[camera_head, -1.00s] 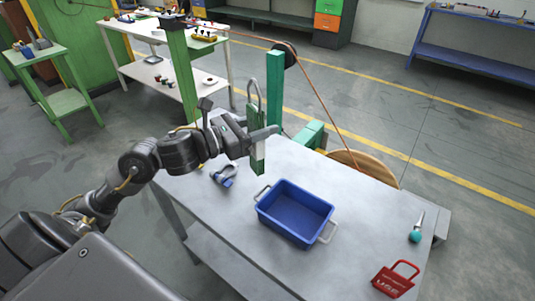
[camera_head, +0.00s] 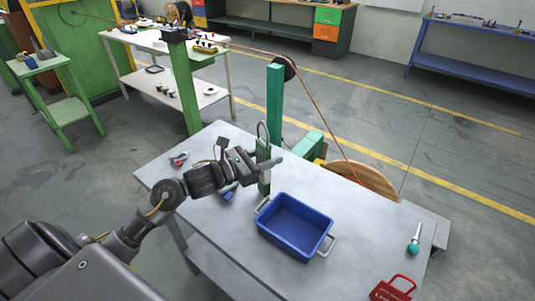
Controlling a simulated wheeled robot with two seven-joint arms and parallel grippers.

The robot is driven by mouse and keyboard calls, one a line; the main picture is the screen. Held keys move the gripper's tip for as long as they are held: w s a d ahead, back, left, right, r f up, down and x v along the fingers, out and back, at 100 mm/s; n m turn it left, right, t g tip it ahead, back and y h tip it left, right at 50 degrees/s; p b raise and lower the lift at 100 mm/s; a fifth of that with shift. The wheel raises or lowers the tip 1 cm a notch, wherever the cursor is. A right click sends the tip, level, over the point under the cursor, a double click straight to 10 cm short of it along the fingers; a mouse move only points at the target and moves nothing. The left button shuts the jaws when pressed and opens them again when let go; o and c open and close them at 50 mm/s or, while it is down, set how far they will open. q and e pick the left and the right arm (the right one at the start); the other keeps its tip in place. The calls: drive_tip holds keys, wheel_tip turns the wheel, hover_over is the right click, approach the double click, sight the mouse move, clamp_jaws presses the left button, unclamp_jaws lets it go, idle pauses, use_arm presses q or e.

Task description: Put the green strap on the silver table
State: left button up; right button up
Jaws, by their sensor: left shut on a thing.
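The green strap (camera_head: 264,180), a flat green piece with a grey metal loop at its top, hangs upright in my left gripper (camera_head: 266,164). The left gripper is shut on it, with its fingers across the middle of the strap. The silver table (camera_head: 350,235) is a grey metal table that fills the middle of the view. The strap is over its far left part, just behind the blue bin. Its lower end is close to the tabletop; I cannot tell whether it touches. My right gripper is not in view.
A blue bin (camera_head: 296,228) with grey handles stands on the table. A blue item (camera_head: 229,195) is partly hidden below my gripper. Red-and-grey pliers-like tool (camera_head: 179,159), teal-handled screwdriver (camera_head: 414,246) and red tag (camera_head: 393,289) lie on it too. The tabletop right of the bin is mostly clear.

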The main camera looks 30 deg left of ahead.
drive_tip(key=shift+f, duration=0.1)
use_arm(q)
drive_tip(key=shift+f, duration=0.15)
drive_tip(key=o, duration=1.1)
drive_tip(key=shift+o, duration=0.6)
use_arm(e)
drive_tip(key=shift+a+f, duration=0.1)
use_arm(q)
drive_tip(key=shift+r, duration=0.2)
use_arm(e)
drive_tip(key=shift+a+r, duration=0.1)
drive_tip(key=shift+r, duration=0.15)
use_arm(q)
drive_tip(key=b+v, duration=0.3)
drive_tip(key=v, duration=0.9)
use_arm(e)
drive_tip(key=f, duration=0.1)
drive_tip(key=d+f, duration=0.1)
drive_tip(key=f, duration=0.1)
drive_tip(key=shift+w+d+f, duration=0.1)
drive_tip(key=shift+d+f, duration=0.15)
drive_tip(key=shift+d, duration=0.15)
